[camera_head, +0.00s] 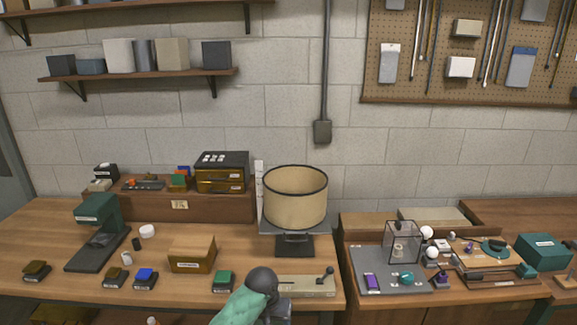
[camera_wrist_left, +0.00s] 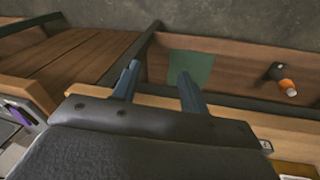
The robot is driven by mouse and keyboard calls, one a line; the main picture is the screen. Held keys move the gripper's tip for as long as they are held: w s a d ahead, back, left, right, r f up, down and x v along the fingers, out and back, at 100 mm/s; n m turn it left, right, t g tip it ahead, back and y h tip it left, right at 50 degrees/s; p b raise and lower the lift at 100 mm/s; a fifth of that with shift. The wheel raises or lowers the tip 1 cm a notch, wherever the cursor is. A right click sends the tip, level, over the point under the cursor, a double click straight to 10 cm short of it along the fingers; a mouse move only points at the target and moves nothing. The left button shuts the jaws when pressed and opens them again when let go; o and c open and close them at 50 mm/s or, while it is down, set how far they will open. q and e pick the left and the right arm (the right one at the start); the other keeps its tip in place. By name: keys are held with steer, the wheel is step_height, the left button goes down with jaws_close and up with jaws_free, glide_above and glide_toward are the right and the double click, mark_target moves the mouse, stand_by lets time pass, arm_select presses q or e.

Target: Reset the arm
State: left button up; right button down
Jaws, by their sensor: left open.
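My left gripper (camera_wrist_left: 157,84) is open in the left wrist view, its two blue-grey fingers apart with nothing between them. Wooden boards and a green patch (camera_wrist_left: 192,68) lie beyond the fingertips. In the head view, a tan drum lampshade (camera_head: 295,205) with dark rims stands upright on a dark stand (camera_head: 294,244) at the back of the left bench. Neither gripper's fingers show in the head view. My right gripper is in neither view.
The right bench holds a grey mat (camera_head: 362,262), a clear case (camera_head: 403,243) and a teal box (camera_head: 543,251). The wrist view shows a small orange-tipped dark object (camera_wrist_left: 286,86).

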arm_select(q)
steer(key=s+a+f+t, duration=0.1)
steer(key=s+a+f, duration=0.15)
steer(key=s, duration=0.65)
steer(key=s+a+f+t, duration=0.1)
steer(key=s+a, duration=0.3)
steer(key=s, duration=0.4)
steer(key=s+a+r+y, duration=0.1)
steer(key=s+a, duration=0.5)
steer(key=s, duration=0.3)
steer(key=s+a+r+y, duration=0.1)
steer(key=s+a+r, duration=0.1)
steer(key=s+a, duration=0.5)
step_height(320, 180, down, 25)
steer(key=d+b, duration=0.2)
steer(key=d, duration=0.1)
steer(key=s+f, duration=0.3)
steer(key=f, duration=1)
steer(key=s+f+g+b, duration=0.1)
steer(key=s+f, duration=0.3)
steer(key=f, duration=0.9)
steer(key=shift+s+d+f, duration=0.15)
steer(key=shift+s+f, duration=0.15)
steer(key=shift+f, duration=0.05)
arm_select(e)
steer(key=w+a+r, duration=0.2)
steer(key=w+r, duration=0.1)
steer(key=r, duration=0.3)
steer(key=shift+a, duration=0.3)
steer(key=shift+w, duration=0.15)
